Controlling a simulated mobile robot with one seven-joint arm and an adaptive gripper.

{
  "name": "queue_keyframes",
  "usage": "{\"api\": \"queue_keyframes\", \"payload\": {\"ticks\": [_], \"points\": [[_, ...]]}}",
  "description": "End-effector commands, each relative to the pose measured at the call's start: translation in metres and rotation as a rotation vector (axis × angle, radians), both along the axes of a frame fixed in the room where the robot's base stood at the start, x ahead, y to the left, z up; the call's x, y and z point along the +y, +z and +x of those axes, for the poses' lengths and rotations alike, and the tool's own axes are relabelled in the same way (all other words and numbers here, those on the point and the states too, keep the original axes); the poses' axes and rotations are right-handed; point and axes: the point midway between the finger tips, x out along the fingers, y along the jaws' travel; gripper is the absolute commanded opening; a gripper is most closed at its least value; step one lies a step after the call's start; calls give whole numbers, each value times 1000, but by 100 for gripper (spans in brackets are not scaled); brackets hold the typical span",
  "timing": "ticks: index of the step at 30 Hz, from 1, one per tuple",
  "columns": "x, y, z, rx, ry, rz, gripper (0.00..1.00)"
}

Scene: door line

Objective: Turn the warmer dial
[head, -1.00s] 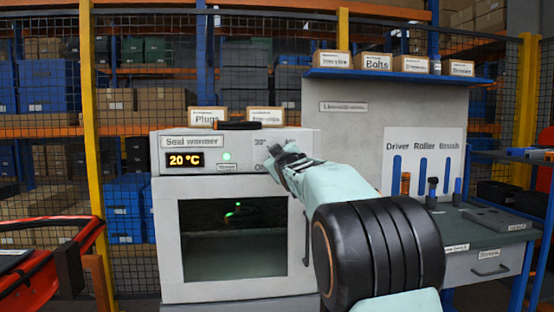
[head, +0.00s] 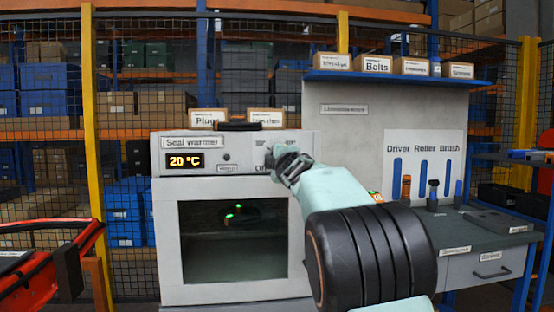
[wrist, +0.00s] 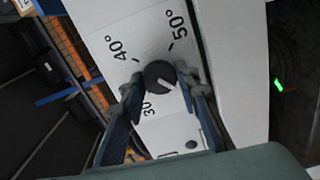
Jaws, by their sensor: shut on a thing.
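The seal warmer (head: 165,240) is a pale grey cabinet with an orange 20 °C display (head: 185,161). My gripper (head: 280,158) is at the right of its control panel and hides the dial there. In the wrist view the dial (wrist: 157,73) is a round dark knob with a white pointer line. My gripper (wrist: 160,88) is shut on the dial, a finger on each side. The pointer slants to the lower right, away from the 30°, 40° and 50° marks. The right finger covers the panel beyond it. The small panel lamp (head: 226,156) is dark.
The warmer's window (head: 235,260) shows small green lights inside. Boxes (head: 208,119) stand on its top. A bench (head: 480,235) with upright tools is to the right. A red-orange cart (head: 45,265) stands at lower left.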

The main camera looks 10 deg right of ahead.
Motion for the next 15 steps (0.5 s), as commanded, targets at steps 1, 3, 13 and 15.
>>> {"api": "queue_keyframes", "payload": {"ticks": [1, 3, 13, 15], "points": [[1, 1, 0, -3, 2, -22, 5], [1, 1, 0, -3, 2, -50, 5], [1, 1, 0, -3, 2, -108, 5], [1, 1, 0, -3, 2, -110, 5]]}}
